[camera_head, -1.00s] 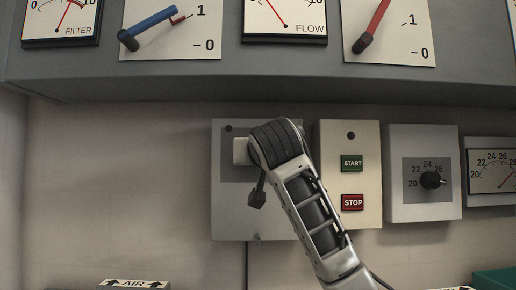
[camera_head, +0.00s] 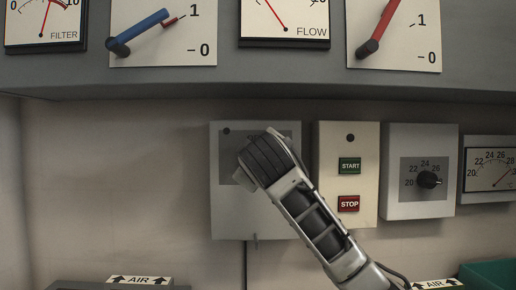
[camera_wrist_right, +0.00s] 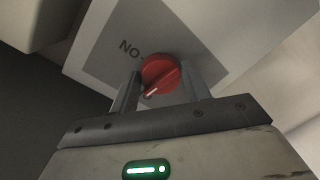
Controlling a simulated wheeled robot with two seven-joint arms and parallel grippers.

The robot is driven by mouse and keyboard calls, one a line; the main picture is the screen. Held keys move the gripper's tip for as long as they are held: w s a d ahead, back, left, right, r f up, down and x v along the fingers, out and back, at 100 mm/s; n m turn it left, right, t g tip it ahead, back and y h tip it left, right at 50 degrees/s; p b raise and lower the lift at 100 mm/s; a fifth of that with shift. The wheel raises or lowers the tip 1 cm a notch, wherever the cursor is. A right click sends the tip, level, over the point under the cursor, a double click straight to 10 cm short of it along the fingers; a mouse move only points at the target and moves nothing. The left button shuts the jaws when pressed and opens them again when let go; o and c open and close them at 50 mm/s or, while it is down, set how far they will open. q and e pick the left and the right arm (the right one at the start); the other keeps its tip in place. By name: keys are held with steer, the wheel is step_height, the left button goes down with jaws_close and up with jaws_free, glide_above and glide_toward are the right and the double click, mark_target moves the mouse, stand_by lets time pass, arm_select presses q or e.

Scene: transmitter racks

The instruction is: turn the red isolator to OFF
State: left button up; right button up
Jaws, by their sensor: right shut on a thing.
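The red isolator (camera_wrist_right: 160,70) is a round red knob with a white pointer line, seen in the right wrist view on a grey label plate (camera_wrist_right: 110,45). Lettering that reads "NO-" from this angle stands beside it, and the pointer line slants down and left in the picture. My right gripper (camera_wrist_right: 160,84) has a finger on each side of the knob and is shut on it. In the head view my right wrist hides the knob, in front of a pale switch box (camera_head: 228,215). My left gripper is in neither view.
Just right is a panel with START (camera_head: 349,166) and STOP (camera_head: 348,204) buttons, then a black dial knob (camera_head: 429,180) and a meter (camera_head: 490,177). Above, a grey ledge (camera_head: 260,90) juts out below blue (camera_head: 140,32) and red (camera_head: 381,28) levers. The wall to the left is bare.

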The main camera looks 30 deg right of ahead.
arm_select(q)
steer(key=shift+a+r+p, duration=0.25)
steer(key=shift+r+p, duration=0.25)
steer(key=shift+p, duration=0.4)
arm_select(e)
steer(key=shift+r+n, duration=0.35)
steer(key=shift+n, duration=0.55)
steer(key=shift+h, duration=0.3)
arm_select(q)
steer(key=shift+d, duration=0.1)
arm_select(e)
steer(key=o, duration=1)
steer(key=shift+c, duration=0.2)
steer(key=shift+f, duration=0.15)
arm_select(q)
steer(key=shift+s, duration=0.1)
